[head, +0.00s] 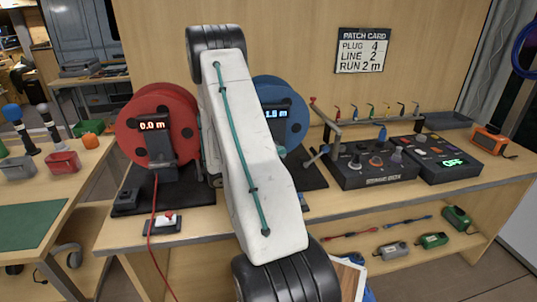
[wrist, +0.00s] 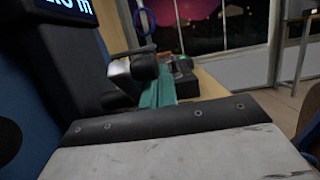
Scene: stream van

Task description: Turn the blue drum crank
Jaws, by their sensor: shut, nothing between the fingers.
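The blue drum (head: 292,108) stands on the bench, its left part hidden behind my arm. Its lit display (head: 270,114) is partly covered, and also shows cut off at the upper left of the wrist view (wrist: 70,10). The drum's crank (head: 316,156) sticks out low on its right side.
A red drum (head: 155,125) reading 0.0 m stands left of my arm. A black control box (head: 375,165) with knobs and a second box (head: 440,157) reading OFF stand just right of the crank. Small hooks with coloured tips line the back.

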